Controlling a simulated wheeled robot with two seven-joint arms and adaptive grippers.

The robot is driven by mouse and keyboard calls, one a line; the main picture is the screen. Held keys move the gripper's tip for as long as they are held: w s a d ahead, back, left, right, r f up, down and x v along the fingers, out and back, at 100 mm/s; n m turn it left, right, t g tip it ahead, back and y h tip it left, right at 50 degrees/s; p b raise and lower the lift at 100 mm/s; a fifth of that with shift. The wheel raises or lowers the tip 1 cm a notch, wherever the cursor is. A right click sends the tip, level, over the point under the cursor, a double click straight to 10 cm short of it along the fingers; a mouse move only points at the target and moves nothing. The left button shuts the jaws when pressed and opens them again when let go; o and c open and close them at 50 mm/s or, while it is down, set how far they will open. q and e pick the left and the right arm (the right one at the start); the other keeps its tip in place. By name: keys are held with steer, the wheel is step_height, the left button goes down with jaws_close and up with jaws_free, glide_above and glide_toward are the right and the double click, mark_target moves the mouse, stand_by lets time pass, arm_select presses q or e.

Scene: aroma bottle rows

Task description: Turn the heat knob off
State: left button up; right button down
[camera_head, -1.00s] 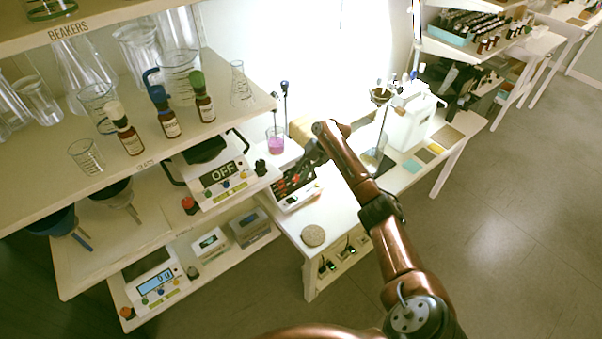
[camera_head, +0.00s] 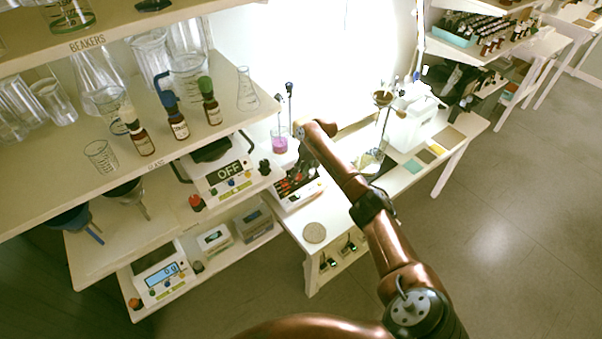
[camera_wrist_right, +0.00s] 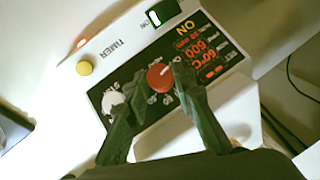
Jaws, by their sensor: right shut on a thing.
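The hot plate device (camera_head: 297,196) stands on the white bench, with its panel partly hidden by my right gripper (camera_head: 299,166) in the head view. The right wrist view shows its dark panel, lit red display (camera_wrist_right: 202,48) reading 600 and 60°C, and the word ON. A round red knob (camera_wrist_right: 160,77) with a white mark sits on the panel, and a white knob (camera_wrist_right: 113,102) is beside it. My right gripper (camera_wrist_right: 155,84) has its fingers at either side of the red knob and is shut on it. My left gripper is not in view.
A beaker of pink liquid (camera_head: 279,142) stands behind the device. A scale-like unit (camera_head: 222,178) reading OFF is to the left. A round tan disc (camera_head: 314,232) lies on the bench in front. Shelves with glassware and bottles (camera_head: 178,120) overhang on the left.

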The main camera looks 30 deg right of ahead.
steer(key=c, duration=1.6)
jaws_free()
steer(key=v, duration=1.2)
